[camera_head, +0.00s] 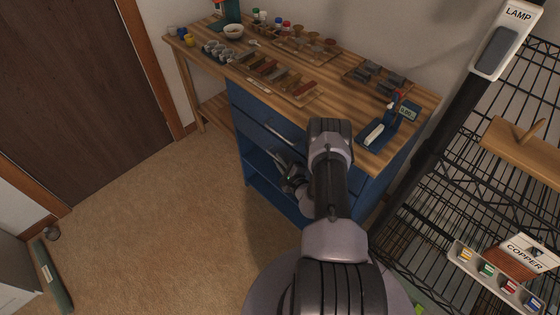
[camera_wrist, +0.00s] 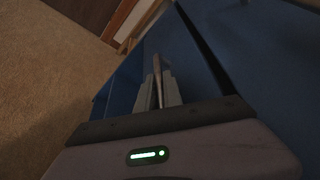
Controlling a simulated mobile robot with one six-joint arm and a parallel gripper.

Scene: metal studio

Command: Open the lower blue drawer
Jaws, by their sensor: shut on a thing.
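The blue cabinet (camera_head: 240,98) stands under the wooden worktop, with drawer fronts on its face. The lower blue drawer (camera_head: 247,138) lies below the upper front and is partly hidden by my arm. My gripper (camera_head: 281,164) is at the lower front in the head view. In the wrist view my gripper (camera_wrist: 160,90) is shut on a thin metal bar handle (camera_wrist: 157,67), with a finger on each side. Blue panels lie around it, and a dark gap runs between them. I cannot tell whether the lower drawer is pulled out at all.
The wooden worktop (camera_head: 335,105) above holds trays, cups and tools. Carpet (camera_head: 150,215) in front and to the left is clear. A black wire rack (camera_head: 470,190) and a dark lamp pole (camera_head: 440,130) stand close on the right. A brown door (camera_head: 80,85) is at far left.

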